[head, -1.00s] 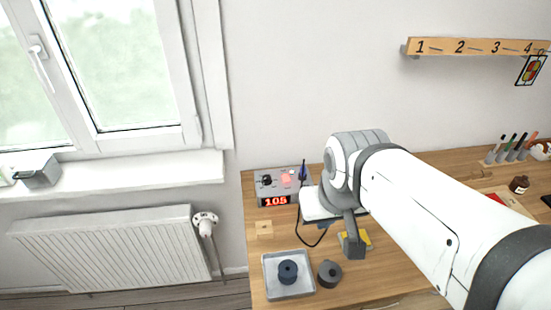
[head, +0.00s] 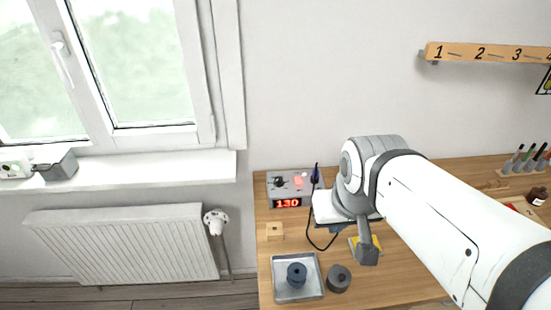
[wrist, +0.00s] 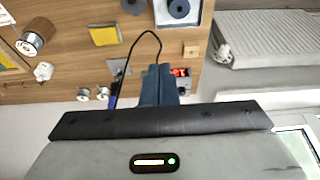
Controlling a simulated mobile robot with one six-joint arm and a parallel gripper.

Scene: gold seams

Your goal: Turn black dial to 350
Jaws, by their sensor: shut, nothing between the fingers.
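The black dial (head: 278,182) is on the front of a grey station (head: 305,184) at the back left of the table. The red display (head: 287,202) below it reads 130. In the wrist view the display (wrist: 181,72) shows just right of my gripper (wrist: 158,70), whose dark blue fingers are shut with nothing between them.
A blue soldering iron (head: 315,175) with a black cable stands at the station's right side. A wooden block (head: 274,231), a metal tray (head: 315,278) with a dark spool, another dark spool (head: 338,278) and a yellow pad (head: 370,246) lie in front. A radiator (head: 120,246) is left.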

